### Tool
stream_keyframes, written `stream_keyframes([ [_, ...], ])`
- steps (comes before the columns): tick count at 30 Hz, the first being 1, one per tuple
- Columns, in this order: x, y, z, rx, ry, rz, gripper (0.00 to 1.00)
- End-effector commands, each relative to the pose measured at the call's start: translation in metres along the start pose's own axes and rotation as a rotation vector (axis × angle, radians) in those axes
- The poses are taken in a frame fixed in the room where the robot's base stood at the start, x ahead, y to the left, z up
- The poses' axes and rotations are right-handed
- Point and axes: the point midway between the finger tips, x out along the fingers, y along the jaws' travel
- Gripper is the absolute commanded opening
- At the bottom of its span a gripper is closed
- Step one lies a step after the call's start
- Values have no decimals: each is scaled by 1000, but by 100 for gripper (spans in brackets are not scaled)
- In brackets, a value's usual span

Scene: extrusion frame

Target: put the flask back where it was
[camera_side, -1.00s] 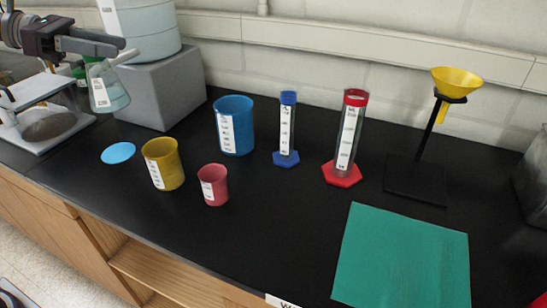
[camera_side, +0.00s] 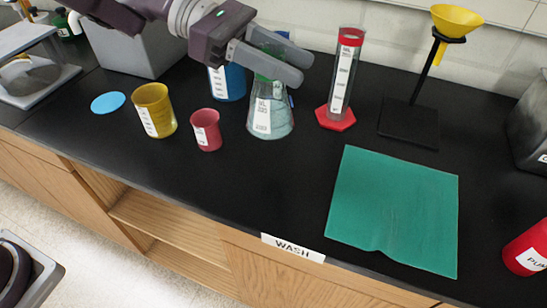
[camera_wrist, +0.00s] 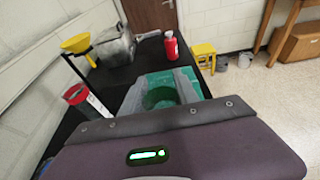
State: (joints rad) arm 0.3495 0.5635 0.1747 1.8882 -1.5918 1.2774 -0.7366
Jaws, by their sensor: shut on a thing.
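The flask (camera_side: 270,118) is clear, conical, with a white label and pale liquid. My gripper (camera_side: 288,66) is shut on its upper part in the side view, and the flask is nearly upright. It is in front of the blue graduated cylinder, which is mostly hidden, and between the pink beaker (camera_side: 206,130) and the red graduated cylinder (camera_side: 344,80). I cannot tell whether its base touches the bench. In the wrist view the flask's greenish mouth (camera_wrist: 160,98) shows between my gripper's fingers (camera_wrist: 163,88).
A yellow beaker (camera_side: 154,112), a blue beaker (camera_side: 228,84) and a flat blue disc (camera_side: 108,102) are to the left. A funnel stand (camera_side: 408,122) is at the right. A green mat (camera_side: 392,210) lies front right. The black bench before the flask is clear.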

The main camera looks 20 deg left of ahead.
Motion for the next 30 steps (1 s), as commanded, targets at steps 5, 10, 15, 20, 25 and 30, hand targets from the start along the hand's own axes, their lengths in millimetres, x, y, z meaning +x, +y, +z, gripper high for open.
stream_keyframes([
  [5,15,-6,-17,-1,1,-13,0],
  [10,26,-6,-51,0,0,-12,0],
  [15,31,-6,-70,1,0,-12,0],
  [20,38,-5,-95,2,0,-11,0],
  [25,38,-5,-95,5,-2,-9,0],
  [30,39,-5,-98,4,-1,-9,38],
])
